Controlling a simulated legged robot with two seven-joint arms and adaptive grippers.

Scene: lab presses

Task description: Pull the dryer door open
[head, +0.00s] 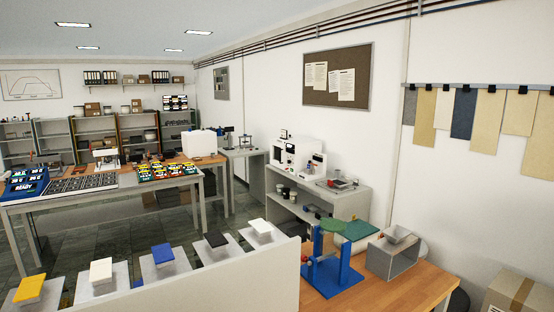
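Neither of my grippers is in view. No thing in view can be named as the dryer for certain. A white boxy machine (292,155) with dark panels on its front stands on a grey bench against the right wall; it may be the dryer, but it is small in the picture and no door or handle can be made out. A plain white box (199,143) stands at the right end of the long wooden table and shows no clear door either.
A white panel (215,290) crosses the foreground, with several grey stands carrying coloured pads behind it. A wooden table (400,290) at right holds a blue stand (331,271) and a grey open box (392,257). Dark tiled floor (125,228) lies open between the benches.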

